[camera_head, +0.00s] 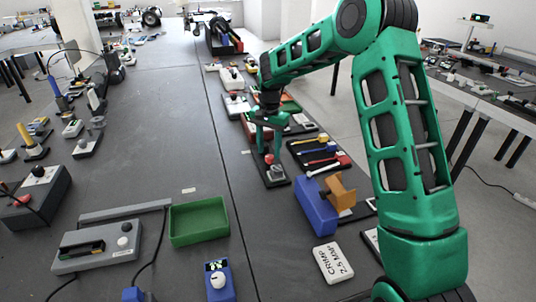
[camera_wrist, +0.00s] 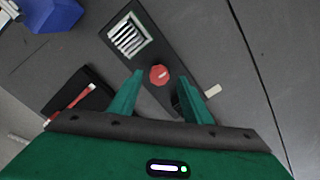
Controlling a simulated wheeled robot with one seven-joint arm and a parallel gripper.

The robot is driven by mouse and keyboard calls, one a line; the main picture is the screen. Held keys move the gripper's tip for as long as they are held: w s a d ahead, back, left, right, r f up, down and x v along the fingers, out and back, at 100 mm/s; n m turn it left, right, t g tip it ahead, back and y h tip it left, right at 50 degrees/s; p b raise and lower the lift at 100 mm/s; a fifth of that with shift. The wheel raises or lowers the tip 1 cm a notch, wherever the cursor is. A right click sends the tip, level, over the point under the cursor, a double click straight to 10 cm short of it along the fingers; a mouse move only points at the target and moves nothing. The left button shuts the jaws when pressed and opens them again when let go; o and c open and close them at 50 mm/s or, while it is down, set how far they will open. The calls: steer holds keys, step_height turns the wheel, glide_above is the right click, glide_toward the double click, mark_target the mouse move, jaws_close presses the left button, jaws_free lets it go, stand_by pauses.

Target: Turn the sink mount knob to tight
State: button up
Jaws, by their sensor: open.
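The red knob (camera_wrist: 159,75) sits on a dark narrow plate (camera_wrist: 172,60) in the wrist view. A silver finned heat sink (camera_wrist: 129,36) is mounted on the same plate, above and left of the knob. In the head view, the red knob (camera_head: 269,158) shows just below my fingers, with the heat sink (camera_head: 276,172) nearer the camera. My gripper (camera_wrist: 161,79) is open, and in the wrist view the knob appears between its two fingertips. Whether the fingers touch the knob is not clear. The knob's markings are too small to read.
A dark tray (camera_head: 318,155) with coloured tools lies right of the plate. A blue block (camera_head: 314,208) and an orange part stand nearer the camera. A green bin (camera_head: 199,222) is at front left. The grey table left of the plate is mostly clear.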

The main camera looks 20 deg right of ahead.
mark_target(269, 156)
step_height(269, 156, up, 8)
steer(key=shift+r, duration=0.2)
stand_by(0.3)
